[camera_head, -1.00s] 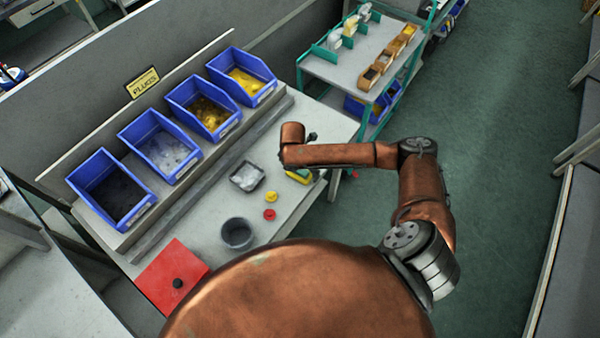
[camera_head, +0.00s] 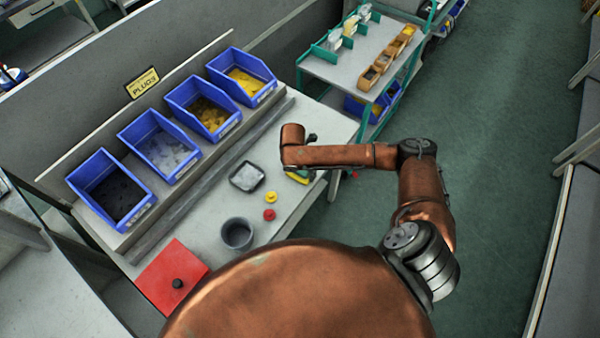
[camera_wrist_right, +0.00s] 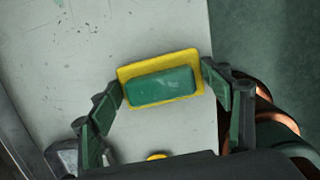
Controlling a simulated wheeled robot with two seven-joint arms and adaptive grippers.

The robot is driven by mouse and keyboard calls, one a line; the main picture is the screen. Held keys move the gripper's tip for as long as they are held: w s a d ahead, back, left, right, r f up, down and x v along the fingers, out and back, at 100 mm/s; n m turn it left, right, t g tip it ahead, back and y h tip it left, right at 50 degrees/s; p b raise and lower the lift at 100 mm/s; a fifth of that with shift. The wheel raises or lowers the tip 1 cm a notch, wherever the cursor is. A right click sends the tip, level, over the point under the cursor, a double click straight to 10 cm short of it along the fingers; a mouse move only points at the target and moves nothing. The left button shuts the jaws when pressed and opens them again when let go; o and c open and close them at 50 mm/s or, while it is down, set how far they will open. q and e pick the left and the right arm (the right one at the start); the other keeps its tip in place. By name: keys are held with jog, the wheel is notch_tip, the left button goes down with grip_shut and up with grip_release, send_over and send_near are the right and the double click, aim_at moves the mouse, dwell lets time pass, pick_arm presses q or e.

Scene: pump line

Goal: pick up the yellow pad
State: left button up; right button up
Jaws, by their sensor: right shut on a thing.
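The yellow pad (camera_wrist_right: 160,86) is a flat yellow plate with a raised green block on top. In the right wrist view it lies between the two green fingers of my right gripper (camera_wrist_right: 163,83), which is shut on its short ends. In the head view only a bit of the pad (camera_head: 297,178) shows below my copper right forearm, which hides the rest and most of the gripper. I cannot tell whether the pad touches the table. My left gripper is not in view.
On the grey table (camera_head: 205,225) are a dark-rimmed tray (camera_head: 247,176), yellow (camera_head: 271,197) and red (camera_head: 269,214) knobs, a grey cup (camera_head: 237,233) and a red plate (camera_head: 171,278). Several blue bins (camera_head: 118,188) line the back. A green-framed cart (camera_head: 350,75) stands beyond.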

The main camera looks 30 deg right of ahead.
jog(key=shift+r, duration=0.15)
jog(key=shift+w+r, duration=0.1)
jog(key=shift+r, duration=0.5)
jog(key=s+a+r+p, duration=0.1)
jog(key=s+a+r, duration=0.7)
jog(key=a+r, duration=0.3)
jog(key=shift+s+a+r, duration=0.15)
jog(key=shift+a+r, duration=0.05)
jog(key=shift+r, duration=0.05)
jog(key=o, duration=0.5)
jog(key=c, duration=0.3)
